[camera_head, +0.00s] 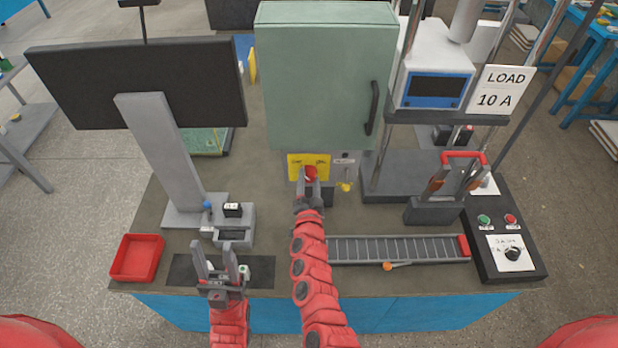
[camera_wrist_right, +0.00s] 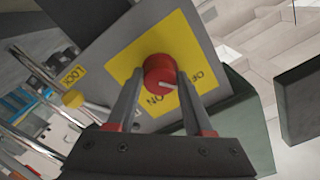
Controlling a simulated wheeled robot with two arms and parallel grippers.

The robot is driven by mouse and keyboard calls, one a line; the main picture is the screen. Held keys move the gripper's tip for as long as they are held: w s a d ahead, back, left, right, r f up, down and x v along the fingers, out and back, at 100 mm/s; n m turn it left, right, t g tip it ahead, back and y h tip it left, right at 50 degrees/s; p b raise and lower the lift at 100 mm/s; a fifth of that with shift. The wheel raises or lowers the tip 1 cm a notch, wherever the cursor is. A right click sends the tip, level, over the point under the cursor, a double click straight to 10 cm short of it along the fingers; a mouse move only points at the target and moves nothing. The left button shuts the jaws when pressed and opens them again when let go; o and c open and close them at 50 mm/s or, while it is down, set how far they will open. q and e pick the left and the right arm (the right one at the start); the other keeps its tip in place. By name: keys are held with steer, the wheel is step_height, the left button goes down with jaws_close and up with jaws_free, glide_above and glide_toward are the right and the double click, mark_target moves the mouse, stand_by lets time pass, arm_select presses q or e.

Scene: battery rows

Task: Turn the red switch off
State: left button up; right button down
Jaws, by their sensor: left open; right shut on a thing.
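The red switch (camera_head: 311,173) is a round knob on a yellow plate (camera_head: 294,160) below the green cabinet. In the right wrist view the red knob (camera_wrist_right: 159,74) has a pale pointer line, and the yellow plate (camera_wrist_right: 124,66) carries dark lettering, partly hidden by the fingers. My right gripper (camera_head: 310,180) is at the knob, its fingers on either side of it and shut on it; the fingers also show in the right wrist view (camera_wrist_right: 160,92). My left gripper (camera_head: 217,264) is open and empty above the dark mat at the table's front left.
The green cabinet (camera_head: 325,70) stands behind the knob. A yellow knob (camera_head: 346,187) is just right of the plate. A monitor (camera_head: 140,82) and red tray (camera_head: 137,257) are left.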

steer(key=shift+n, duration=0.6)
steer(key=shift+c, duration=1.4)
jaws_free()
steer(key=shift+s, duration=0.1)
steer(key=shift+s+a+f, duration=0.1)
steer(key=shift+s+f, duration=0.05)
steer(key=shift+s, duration=0.05)
steer(key=s+b, duration=0.4)
steer(key=s, duration=1.2)
steer(key=shift+s+b, duration=0.3)
steer(key=shift+s, duration=0.1)
